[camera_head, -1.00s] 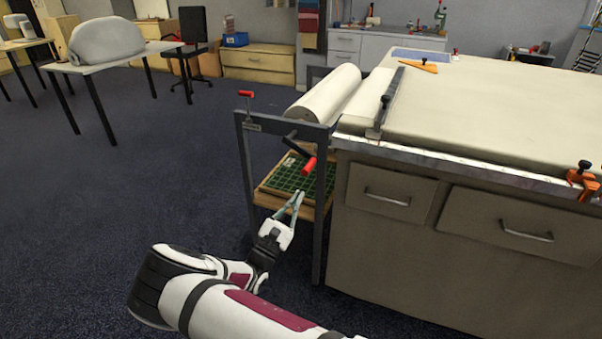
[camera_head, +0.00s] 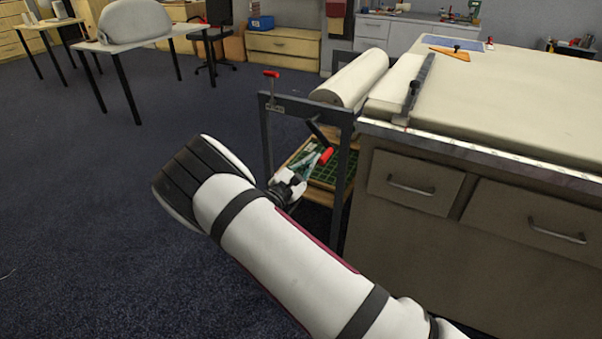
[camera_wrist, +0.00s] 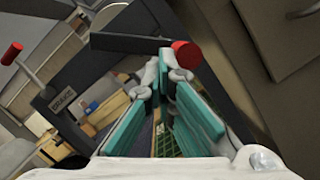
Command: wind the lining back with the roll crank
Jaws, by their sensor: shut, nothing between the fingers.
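The roll crank is a dark arm (camera_head: 316,133) on the end frame of the roll stand, with a red handle (camera_head: 326,156) hanging low at its end. The white lining roll (camera_head: 352,78) lies across the top of the stand. My gripper (camera_head: 320,159) is shut and empty, close by the red handle. In the wrist view my teal-padded fingers (camera_wrist: 164,72) point at the crank, and the red handle's round end (camera_wrist: 187,54) shows just beyond and right of the tips. The dark crank arm (camera_wrist: 128,43) runs left from it. I cannot tell whether fingers and handle touch.
A second, smaller red-handled lever (camera_head: 271,73) stands on the frame's left corner. A shelf with a green mat (camera_head: 325,176) lies below, inside the stand. The long cloth table (camera_head: 500,110) and its drawers are close on the right. Open floor lies left.

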